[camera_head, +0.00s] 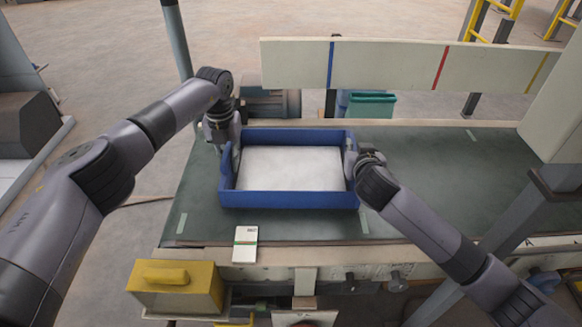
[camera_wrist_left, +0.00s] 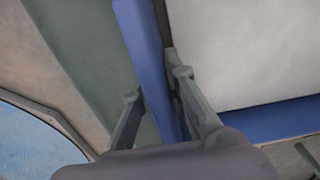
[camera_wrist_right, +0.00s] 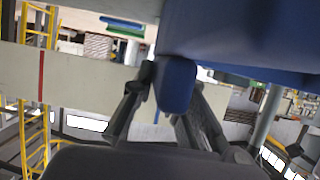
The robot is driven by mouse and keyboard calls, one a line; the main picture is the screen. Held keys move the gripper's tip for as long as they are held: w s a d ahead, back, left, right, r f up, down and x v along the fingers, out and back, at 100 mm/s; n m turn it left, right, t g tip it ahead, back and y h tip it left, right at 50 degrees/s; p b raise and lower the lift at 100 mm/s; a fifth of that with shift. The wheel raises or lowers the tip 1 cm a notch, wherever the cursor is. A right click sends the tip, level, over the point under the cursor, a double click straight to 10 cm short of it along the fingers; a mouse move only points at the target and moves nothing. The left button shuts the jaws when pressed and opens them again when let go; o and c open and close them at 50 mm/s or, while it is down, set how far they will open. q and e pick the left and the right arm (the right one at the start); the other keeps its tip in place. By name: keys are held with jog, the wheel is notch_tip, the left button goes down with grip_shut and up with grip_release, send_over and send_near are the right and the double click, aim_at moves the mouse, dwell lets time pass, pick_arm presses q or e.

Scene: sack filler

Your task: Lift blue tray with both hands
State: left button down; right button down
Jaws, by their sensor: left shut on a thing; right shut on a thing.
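The blue tray (camera_head: 290,200) is in the middle of the head view, on or just above the green work surface; I cannot tell whether it touches. It holds a flat pale sheet or block (camera_head: 290,168). My left gripper (camera_head: 231,150) is shut on the tray's left wall; the left wrist view shows its fingers on both sides of the blue wall (camera_wrist_left: 150,60). My right gripper (camera_head: 352,155) is shut on the tray's right wall. In the right wrist view its fingers lie either side of the blue wall end (camera_wrist_right: 178,85).
The green work surface (camera_head: 450,170) is clear to the right. A small white card box (camera_head: 245,243) lies in front of the tray. A yellow box (camera_head: 176,285) is at the front left. A pale rail (camera_head: 400,65) with coloured stripes stands behind, near a green bin (camera_head: 371,104).

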aim_at(227, 149)
pick_arm(q)
jog(key=shift+r, duration=0.1)
pick_arm(e)
jog(key=shift+r, duration=0.1)
dwell(0.4)
